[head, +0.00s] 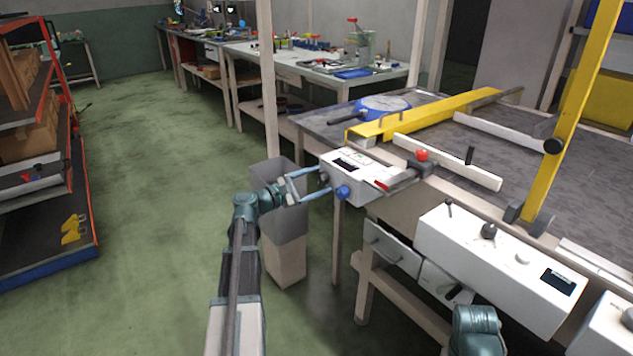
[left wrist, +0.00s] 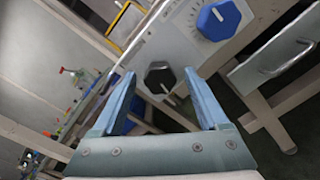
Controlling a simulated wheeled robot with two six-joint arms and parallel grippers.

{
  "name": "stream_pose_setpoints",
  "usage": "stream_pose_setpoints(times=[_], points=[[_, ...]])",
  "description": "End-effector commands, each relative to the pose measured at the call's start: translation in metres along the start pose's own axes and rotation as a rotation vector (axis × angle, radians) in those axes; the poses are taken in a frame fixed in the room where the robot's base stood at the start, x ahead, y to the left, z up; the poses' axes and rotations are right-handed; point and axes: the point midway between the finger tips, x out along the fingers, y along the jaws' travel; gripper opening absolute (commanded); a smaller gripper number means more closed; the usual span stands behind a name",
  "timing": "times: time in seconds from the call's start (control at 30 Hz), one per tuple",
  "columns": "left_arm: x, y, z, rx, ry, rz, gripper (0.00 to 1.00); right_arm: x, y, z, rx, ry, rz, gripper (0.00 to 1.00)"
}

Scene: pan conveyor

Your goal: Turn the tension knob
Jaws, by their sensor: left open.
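A white control box (head: 358,168) sits on the table's left corner and carries two knobs on its front. One is a blue knob (head: 343,192); it also shows in the left wrist view (left wrist: 218,19) with scale marks around it. The other is a black faceted knob (left wrist: 160,78) with a white pointer line. No readable label shows which is the tension knob. My left gripper (head: 325,182) is open, its blue fingers pointing at the box. In the left wrist view the black knob lies between the fingertips, with no clear contact. My right gripper is out of view.
A drawer with a handle (head: 391,248) is below the table. A larger white panel (head: 500,258) with knobs is at the right. A yellow post (head: 570,120) rises behind it.

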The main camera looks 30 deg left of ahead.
Motion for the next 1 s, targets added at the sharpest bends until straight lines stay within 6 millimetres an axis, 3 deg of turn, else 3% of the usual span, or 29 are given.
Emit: stream_pose_setpoints(times=[0.1,0.5,0.77,1.0], points=[[-0.0002,0.0,0.0,0.0,0.0,0.0,0.73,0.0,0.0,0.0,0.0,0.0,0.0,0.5],[-0.0004,-0.0001,-0.0001,0.0,0.0,0.0,0.01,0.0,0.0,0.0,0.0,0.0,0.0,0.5],[-0.0005,-0.0002,0.0,0.021,0.001,-0.001,0.0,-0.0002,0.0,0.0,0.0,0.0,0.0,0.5],[-0.0006,-0.0005,0.0003,0.147,0.004,-0.004,0.0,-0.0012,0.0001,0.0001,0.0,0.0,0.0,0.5]])
